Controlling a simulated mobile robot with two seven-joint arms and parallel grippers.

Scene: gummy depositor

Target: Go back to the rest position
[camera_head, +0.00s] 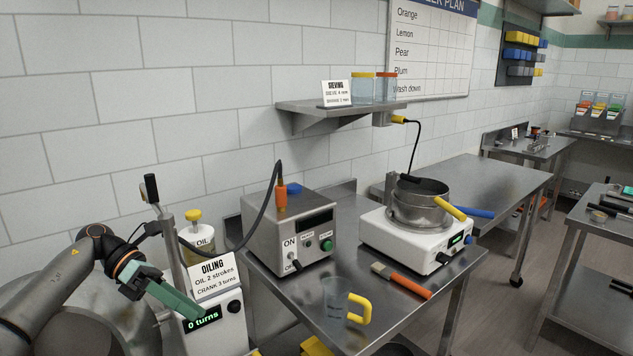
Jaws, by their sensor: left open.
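My left arm comes in from the lower left. My left gripper (168,293), with teal fingers, is open and points down to the right, in front of the oiling machine (217,333). I see nothing held in it. The machine's display reads "0 turns", and a sign (213,276) above it reads "OILING, oil 2 strokes, crank 3 turns". I cannot tell whether the fingers touch the machine. My right gripper is not in view.
A steel table holds a control box (290,236) with a cable, a white heater with a pot (421,208), a clear jug (335,301) with a yellow handle and an orange-handled brush (402,281). A wall shelf (345,107) holds jars. Floor shows at right.

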